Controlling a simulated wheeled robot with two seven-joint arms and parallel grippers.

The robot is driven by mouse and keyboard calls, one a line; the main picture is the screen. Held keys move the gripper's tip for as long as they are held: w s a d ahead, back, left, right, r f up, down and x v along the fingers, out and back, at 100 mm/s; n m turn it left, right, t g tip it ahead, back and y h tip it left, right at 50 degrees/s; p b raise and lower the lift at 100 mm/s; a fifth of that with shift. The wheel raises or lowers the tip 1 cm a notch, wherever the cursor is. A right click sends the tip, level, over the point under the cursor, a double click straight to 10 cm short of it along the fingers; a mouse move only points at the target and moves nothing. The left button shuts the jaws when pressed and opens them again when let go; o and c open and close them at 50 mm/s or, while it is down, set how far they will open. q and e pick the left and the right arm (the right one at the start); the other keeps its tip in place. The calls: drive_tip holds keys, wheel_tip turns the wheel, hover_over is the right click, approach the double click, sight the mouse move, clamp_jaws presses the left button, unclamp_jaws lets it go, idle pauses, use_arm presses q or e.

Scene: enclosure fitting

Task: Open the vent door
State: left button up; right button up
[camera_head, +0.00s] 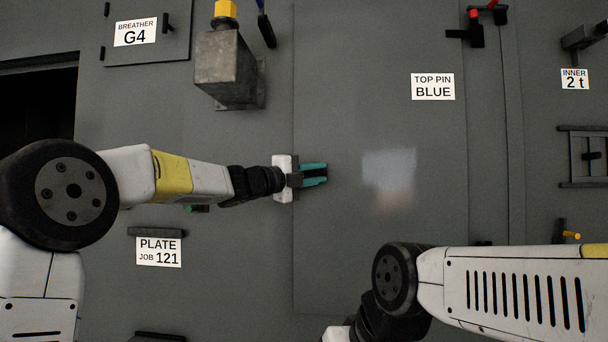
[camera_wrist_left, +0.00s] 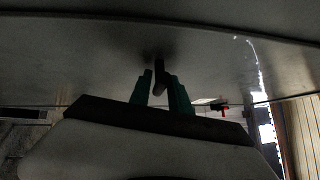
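A large flat grey panel (camera_head: 380,245) with thin seams fills the middle of the head view and lies flush with the wall; no label names it as the vent door. My left gripper (camera_head: 316,174) is in front of its left part, its teal fingers pointing right. In the left wrist view my left gripper (camera_wrist_left: 161,84) has its fingers apart, on either side of a small dark handle (camera_wrist_left: 159,76) on the grey surface. A gap shows beside the handle, so it does not look clamped. My right gripper is out of view below the head picture.
A grey metal box (camera_head: 226,68) with a yellow top sticks out at upper left. A dark opening (camera_head: 38,108) is at far left. Labels read TOP PIN BLUE (camera_head: 433,87) and PLATE JOB 121 (camera_head: 159,252). Red-tipped clamps (camera_head: 474,32) and a barred bracket (camera_head: 588,158) stand at right.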

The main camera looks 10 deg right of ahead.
use_arm(q)
drive_tip(key=shift+c, duration=0.2)
clamp_jaws()
drive_tip(key=shift+n, duration=0.3)
drive_tip(key=n+t+h, duration=0.1)
drive_tip(key=n+t, duration=0.2)
drive_tip(key=n, duration=0.1)
drive_tip(key=shift+t+h, duration=0.3)
drive_tip(key=shift+r+n+t, duration=0.1)
drive_tip(key=shift+n+t, duration=2.1)
drive_tip(key=shift+n, duration=0.7)
drive_tip(key=shift+y, duration=0.4)
